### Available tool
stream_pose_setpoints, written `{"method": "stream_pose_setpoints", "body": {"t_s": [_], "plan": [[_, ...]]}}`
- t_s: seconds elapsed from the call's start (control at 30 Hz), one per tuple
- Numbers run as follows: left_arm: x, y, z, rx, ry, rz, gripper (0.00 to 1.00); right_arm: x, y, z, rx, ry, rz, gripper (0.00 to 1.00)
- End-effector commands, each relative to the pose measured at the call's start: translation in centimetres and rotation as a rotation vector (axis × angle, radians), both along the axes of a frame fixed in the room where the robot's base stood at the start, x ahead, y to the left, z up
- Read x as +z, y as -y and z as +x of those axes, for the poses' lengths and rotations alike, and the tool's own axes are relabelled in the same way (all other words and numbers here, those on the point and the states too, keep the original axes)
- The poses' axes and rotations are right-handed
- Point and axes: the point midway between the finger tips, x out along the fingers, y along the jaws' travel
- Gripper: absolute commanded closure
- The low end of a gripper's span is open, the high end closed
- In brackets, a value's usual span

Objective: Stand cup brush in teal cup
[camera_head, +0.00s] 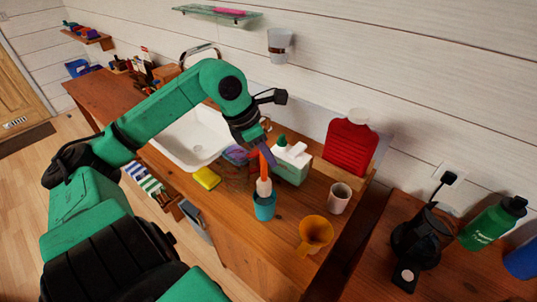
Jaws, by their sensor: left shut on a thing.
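The teal cup (264,208) stands upright on the wooden counter. The cup brush has an orange handle (267,160) and a pale head (264,187). My left gripper (265,146) is shut on the upper handle, above the cup. The brush hangs nearly upright, its head low at the cup's mouth. I cannot tell whether the tip is inside the rim or just behind it. The gripper partly hides the handle's top. My right gripper is not in view.
A green-and-white bottle (292,162) stands close behind the cup. A pale mug (339,197) and a yellow funnel (315,234) are to the right. A yellow sponge (207,178) lies left, by the sink (194,140). A red hot-water bottle (350,147) leans at the back.

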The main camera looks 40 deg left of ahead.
Motion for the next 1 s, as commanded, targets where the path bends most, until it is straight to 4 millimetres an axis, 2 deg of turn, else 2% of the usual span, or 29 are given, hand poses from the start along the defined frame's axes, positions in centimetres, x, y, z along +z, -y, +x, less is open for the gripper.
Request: {"method": "stream_pose_setpoints", "body": {"t_s": [1.0], "plan": [[-0.13, 0.03, 0.03, 0.0, 0.0, 0.0, 1.0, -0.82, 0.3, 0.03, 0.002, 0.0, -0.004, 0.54]]}}
